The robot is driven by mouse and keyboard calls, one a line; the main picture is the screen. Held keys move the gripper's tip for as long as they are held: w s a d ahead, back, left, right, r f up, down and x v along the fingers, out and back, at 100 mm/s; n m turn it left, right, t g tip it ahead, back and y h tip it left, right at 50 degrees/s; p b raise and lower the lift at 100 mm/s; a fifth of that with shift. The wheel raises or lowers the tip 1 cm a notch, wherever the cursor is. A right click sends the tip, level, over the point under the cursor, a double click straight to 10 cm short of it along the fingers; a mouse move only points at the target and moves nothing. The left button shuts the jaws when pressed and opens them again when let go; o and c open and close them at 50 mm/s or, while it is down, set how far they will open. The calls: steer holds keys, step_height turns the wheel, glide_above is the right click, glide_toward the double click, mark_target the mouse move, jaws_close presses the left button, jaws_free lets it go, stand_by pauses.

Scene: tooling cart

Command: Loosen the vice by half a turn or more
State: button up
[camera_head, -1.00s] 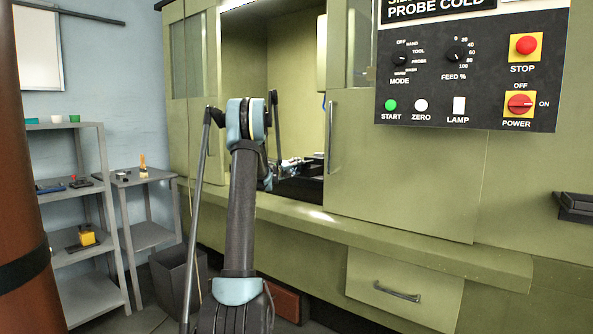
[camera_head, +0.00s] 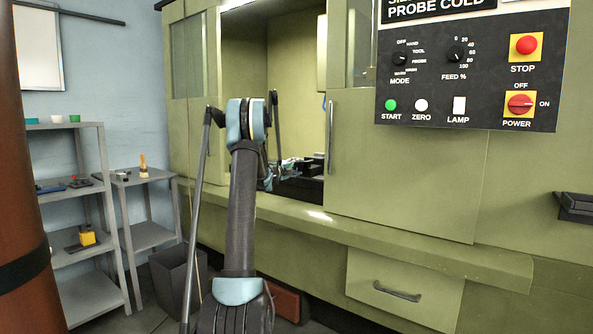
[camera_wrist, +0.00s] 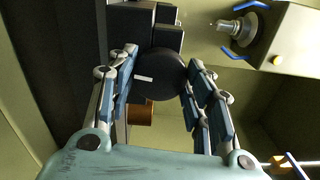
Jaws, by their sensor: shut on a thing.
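The vice (camera_wrist: 165,13) shows in the wrist view as dark blocks at the top centre. A dark round knob with a white mark (camera_wrist: 158,72) is in front of it. My gripper (camera_wrist: 162,82) is shut on this knob, with one finger on its left and one on its right. The white mark slants only slightly from level. In the head view my gripper (camera_head: 287,166) is small inside the machine's open bay. There the knob and most of the vice are hidden or too small to make out.
A spindle-like round part (camera_wrist: 240,33) with blue nozzles is at the upper right in the wrist view. A brown cylinder (camera_wrist: 140,110) lies below the knob. In the head view the machine door (camera_head: 400,170) borders the opening on the right, and a ledge (camera_head: 400,240) runs below.

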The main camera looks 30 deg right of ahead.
steer(key=shift+w+a+f, duration=0.1)
steer(key=shift+w+a, duration=0.15)
steer(key=o, duration=0.9)
steer(key=shift+o, duration=0.7)
steer(key=shift+s+d, duration=0.1)
steer(key=v, duration=1.2)
steer(key=shift+f, duration=0.1)
